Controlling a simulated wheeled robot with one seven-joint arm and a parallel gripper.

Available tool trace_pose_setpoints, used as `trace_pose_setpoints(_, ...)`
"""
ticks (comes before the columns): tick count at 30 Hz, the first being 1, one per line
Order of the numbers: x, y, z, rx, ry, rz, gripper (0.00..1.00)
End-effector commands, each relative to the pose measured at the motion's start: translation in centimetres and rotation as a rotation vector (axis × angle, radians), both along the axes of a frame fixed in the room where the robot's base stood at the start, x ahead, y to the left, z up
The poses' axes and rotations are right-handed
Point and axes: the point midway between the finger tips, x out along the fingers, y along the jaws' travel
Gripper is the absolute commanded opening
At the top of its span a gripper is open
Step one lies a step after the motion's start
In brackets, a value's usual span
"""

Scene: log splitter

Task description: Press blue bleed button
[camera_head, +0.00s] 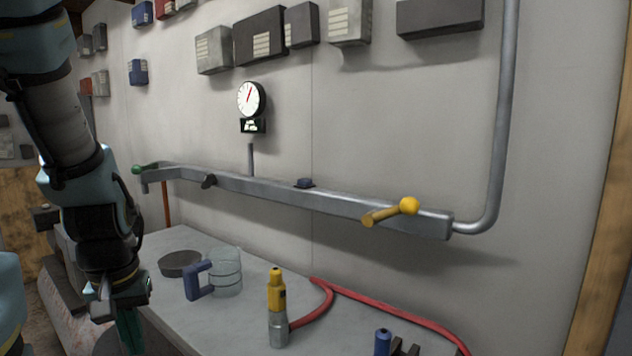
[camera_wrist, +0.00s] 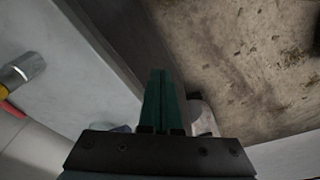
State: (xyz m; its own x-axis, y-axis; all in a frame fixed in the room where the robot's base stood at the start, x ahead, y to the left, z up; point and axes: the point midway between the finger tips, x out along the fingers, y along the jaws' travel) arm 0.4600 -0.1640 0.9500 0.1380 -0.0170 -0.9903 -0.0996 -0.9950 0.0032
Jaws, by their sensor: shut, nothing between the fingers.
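Two small blue parts could be the blue bleed button, and I cannot tell which is. One is a low dark blue piece (camera_head: 305,183) on top of the grey wall manifold (camera_head: 270,190). The other is an upright blue cylinder (camera_head: 383,341) at the bottom edge of the head view, by the front of the bench. My gripper (camera_head: 130,332) hangs at the lower left of the head view, at the bench's left edge, well apart from both. Its green fingers (camera_wrist: 163,98) are together and empty in the wrist view, pointing past the bench edge.
The grey bench (camera_head: 220,318) carries a blue-handled clear mug (camera_head: 226,272), a dark round puck (camera_head: 181,264), a yellow-topped coupler (camera_head: 277,300) and a red hose (camera_head: 390,306). The manifold has a yellow-knobbed lever (camera_head: 390,212) and a green knob (camera_head: 137,170). A gauge (camera_head: 251,99) stands above.

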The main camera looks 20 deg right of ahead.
Motion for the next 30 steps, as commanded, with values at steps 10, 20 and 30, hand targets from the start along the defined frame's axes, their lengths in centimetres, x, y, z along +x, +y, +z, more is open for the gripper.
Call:
trace_pose_setpoints(10, 0.0, 0.0, 0.0, 0.000, 0.000, 0.000, 0.00)
trace_pose_setpoints(20, 4.0, -2.8, 3.3, 0.021, -0.074, -0.139, 0.00)
trace_pose_setpoints(30, 14.1, -15.8, 15.2, 0.097, -0.342, -0.589, 0.00)
